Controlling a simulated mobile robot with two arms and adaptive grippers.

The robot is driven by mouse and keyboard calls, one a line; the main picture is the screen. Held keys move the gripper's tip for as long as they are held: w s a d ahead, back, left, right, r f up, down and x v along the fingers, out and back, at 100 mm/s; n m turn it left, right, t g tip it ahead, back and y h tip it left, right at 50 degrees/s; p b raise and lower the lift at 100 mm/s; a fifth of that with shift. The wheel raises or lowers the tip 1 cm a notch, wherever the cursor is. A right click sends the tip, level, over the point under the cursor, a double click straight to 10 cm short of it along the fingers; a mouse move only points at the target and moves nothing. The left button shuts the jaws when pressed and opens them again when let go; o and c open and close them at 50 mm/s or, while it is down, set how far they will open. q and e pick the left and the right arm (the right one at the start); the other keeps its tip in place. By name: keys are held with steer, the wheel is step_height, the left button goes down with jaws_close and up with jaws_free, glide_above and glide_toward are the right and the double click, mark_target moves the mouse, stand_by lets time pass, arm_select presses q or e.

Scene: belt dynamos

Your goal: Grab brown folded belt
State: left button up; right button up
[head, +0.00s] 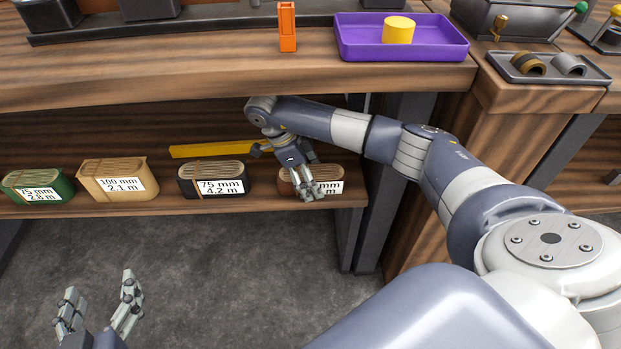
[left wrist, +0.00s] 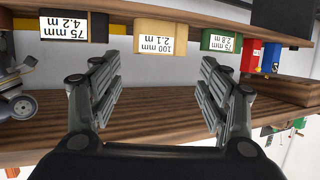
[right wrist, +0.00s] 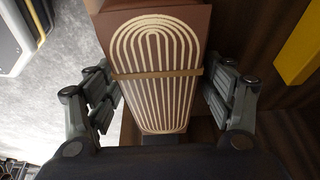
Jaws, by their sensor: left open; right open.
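The brown folded belt (head: 327,185) lies at the right end of the lower shelf, bound by a band, with a white label partly hidden by my right gripper (head: 307,193). In the right wrist view the belt (right wrist: 155,70) stands between the two open fingers of my right gripper (right wrist: 160,105), with a gap visible on the right side; contact on the left is unclear. My left gripper (head: 98,308) is open and empty at lower left, over the floor. In the left wrist view its fingers (left wrist: 160,95) are apart, facing the shelf.
A black belt (head: 213,180), a tan belt (head: 119,180) and a green belt (head: 38,185) sit on the same shelf. A yellow bar (head: 208,149) lies behind them. The upper bench edge is above my right arm. A purple tray (head: 455,52) holds a yellow cylinder (head: 398,30).

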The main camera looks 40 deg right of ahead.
steer(key=c, duration=1.6)
steer(key=shift+r, duration=0.1)
